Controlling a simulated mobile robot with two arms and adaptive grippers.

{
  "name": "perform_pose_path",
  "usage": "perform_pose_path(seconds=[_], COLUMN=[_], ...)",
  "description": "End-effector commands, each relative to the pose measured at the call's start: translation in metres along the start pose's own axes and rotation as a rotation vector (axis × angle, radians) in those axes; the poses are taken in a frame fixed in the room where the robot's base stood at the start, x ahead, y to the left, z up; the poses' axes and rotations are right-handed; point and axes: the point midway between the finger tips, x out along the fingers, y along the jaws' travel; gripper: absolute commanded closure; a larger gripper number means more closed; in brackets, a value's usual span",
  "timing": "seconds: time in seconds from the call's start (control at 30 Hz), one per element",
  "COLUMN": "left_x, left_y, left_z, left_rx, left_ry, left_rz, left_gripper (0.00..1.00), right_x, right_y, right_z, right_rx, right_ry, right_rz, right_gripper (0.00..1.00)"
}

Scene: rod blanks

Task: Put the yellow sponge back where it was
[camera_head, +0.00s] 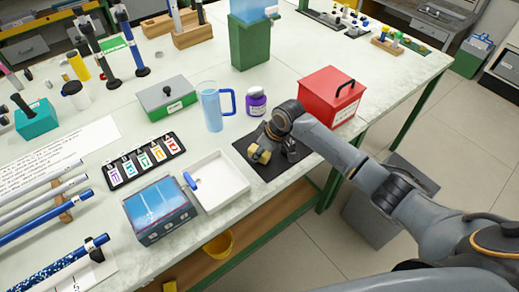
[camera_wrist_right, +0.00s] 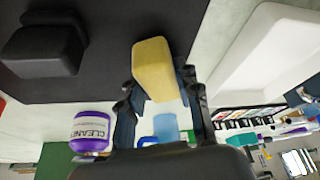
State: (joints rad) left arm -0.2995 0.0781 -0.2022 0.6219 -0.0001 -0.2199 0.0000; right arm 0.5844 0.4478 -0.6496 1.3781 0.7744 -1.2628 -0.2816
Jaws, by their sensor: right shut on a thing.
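The yellow sponge (camera_head: 260,154) is a small pale yellow block; it fills the middle of the right wrist view (camera_wrist_right: 153,68). My right gripper (camera_head: 266,149) is shut on it, one finger on each side in the right wrist view (camera_wrist_right: 160,95). The sponge is over or on the black mat (camera_head: 269,176), near its left side; I cannot tell whether it touches. The mat also shows in the right wrist view (camera_wrist_right: 105,20). A black block (camera_wrist_right: 45,50) lies on the mat, mostly hidden by my arm in the head view. My left gripper is not in view.
A white tray (camera_head: 237,193) stands left of the mat. Behind the mat are a purple cleaner bottle (camera_head: 256,103) and a blue jug (camera_head: 212,108). A red box (camera_head: 330,95) stands to the right. A blue-topped box (camera_head: 160,210) is at the front left.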

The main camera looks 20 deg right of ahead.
Motion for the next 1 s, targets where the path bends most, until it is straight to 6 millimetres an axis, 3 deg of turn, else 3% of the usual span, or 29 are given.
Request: perform_pose_path(seconds=[0.27, 0.3, 0.4, 0.77, 1.0], left_x=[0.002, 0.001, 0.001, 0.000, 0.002], left_y=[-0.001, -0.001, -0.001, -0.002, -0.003], left_z=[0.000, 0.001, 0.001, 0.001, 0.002], left_rx=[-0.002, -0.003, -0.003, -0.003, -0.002], left_ry=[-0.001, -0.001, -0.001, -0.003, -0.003], left_rz=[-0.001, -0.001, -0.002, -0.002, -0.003], left_gripper=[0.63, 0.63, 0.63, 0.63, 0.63], right_x=[0.003, 0.003, 0.003, -0.001, -0.037], right_y=[0.000, 0.000, 0.000, 0.000, 0.001], right_z=[0.001, 0.001, 0.001, -0.001, -0.001], right_rx=[0.000, 0.000, 0.000, 0.000, -0.002], right_ry=[0.000, 0.001, 0.001, 0.001, 0.004], right_rz=[0.000, 0.000, 0.000, 0.001, 0.004], right_gripper=[0.92, 0.65, 0.45, 0.44, 0.44])
